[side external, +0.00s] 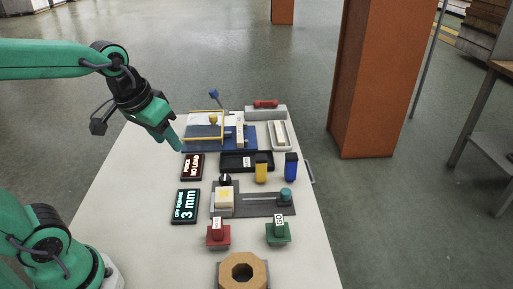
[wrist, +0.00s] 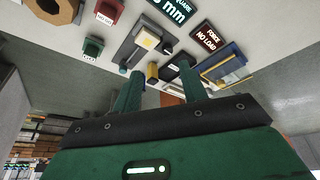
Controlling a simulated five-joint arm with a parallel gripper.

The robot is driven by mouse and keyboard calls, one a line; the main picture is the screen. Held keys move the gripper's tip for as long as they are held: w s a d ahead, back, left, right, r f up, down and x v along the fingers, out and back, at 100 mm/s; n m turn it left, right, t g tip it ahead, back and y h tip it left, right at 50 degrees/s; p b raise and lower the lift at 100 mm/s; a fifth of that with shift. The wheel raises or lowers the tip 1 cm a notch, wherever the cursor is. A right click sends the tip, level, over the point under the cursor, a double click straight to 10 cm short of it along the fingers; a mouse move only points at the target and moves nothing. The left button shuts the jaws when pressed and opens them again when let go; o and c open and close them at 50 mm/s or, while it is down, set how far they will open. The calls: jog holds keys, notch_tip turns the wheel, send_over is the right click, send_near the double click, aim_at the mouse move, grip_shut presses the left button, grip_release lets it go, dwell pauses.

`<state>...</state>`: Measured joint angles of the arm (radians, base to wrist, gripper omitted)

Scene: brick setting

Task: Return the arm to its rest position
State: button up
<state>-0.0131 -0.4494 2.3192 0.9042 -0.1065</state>
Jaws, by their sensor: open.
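My green arm reaches in from the left in the side view. My gripper (side external: 176,145) hangs tilted downward above the table's left half, near the blue tray and the force display. In the wrist view my gripper (wrist: 160,68) shows two green fingers spread apart with nothing held between them. The table (side external: 130,205) lies below, and the fingertips seem to be above its surface. Whether they touch anything cannot be told for sure.
Near the gripper are a "force no load" display (side external: 193,166), a "3 mm" display (side external: 185,206) and a blue tray (side external: 190,143). Yellow (side external: 261,168) and blue (side external: 291,167) blocks stand further right. A wooden octagonal ring (side external: 243,271) lies in front. The table's left side is clear.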

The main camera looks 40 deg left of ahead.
jog(key=s+m+t, duration=0.1)
jog(key=s, duration=0.5)
jog(key=shift+d, duration=0.2)
dwell(0.9)
